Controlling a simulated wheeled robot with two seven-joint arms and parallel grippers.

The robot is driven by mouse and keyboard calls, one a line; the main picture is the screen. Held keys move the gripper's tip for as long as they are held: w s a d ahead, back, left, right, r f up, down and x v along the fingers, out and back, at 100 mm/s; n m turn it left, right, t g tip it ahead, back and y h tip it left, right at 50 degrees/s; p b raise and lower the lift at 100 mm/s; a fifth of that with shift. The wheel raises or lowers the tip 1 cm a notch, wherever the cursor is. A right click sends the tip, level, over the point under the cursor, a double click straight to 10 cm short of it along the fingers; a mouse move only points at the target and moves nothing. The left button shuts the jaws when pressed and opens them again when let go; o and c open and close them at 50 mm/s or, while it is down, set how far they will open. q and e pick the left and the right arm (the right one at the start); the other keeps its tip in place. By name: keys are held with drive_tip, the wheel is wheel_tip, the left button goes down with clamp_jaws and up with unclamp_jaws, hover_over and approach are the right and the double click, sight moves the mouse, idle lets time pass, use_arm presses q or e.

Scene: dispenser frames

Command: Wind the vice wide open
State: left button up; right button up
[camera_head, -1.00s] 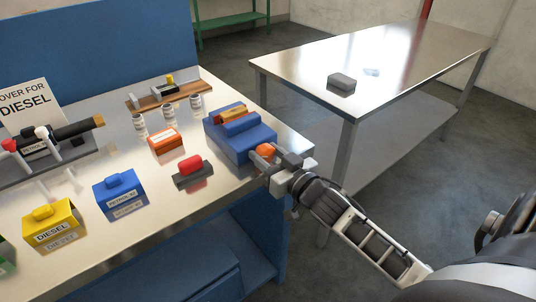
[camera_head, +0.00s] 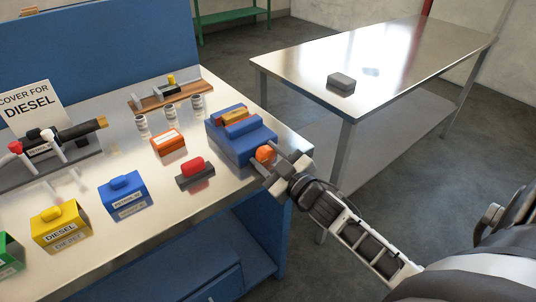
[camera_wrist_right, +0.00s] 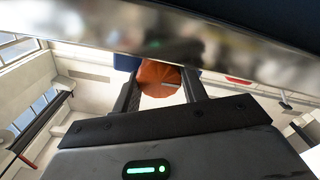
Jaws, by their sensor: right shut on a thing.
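The blue vice (camera_head: 243,143) stands at the right end of the metal bench. A yellow-orange piece (camera_head: 232,115) lies in its top, between the blue parts; the exact jaw gap is hard to tell. The vice's orange round knob (camera_head: 265,154) faces me at its near end. My right gripper (camera_head: 271,160) is shut on this knob, one finger on each side. In the right wrist view the knob (camera_wrist_right: 158,80) shows between the two fingers (camera_wrist_right: 161,92). My left gripper is not in view.
A red-topped grey block (camera_head: 194,171), an orange box (camera_head: 168,143), and blue (camera_head: 123,195) and yellow (camera_head: 60,228) boxes stand left of the vice. A nozzle on a stand (camera_head: 60,150) is farther left. A second metal table (camera_head: 400,60) stands behind, with a grey block on it.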

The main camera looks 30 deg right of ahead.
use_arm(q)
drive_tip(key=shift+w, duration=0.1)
use_arm(e)
drive_tip(key=shift+n, duration=0.3)
drive_tip(key=o, duration=1)
drive_tip(key=shift+c, duration=0.2)
drive_tip(key=shift+s+f, duration=0.1)
drive_tip(key=shift+s, duration=0.05)
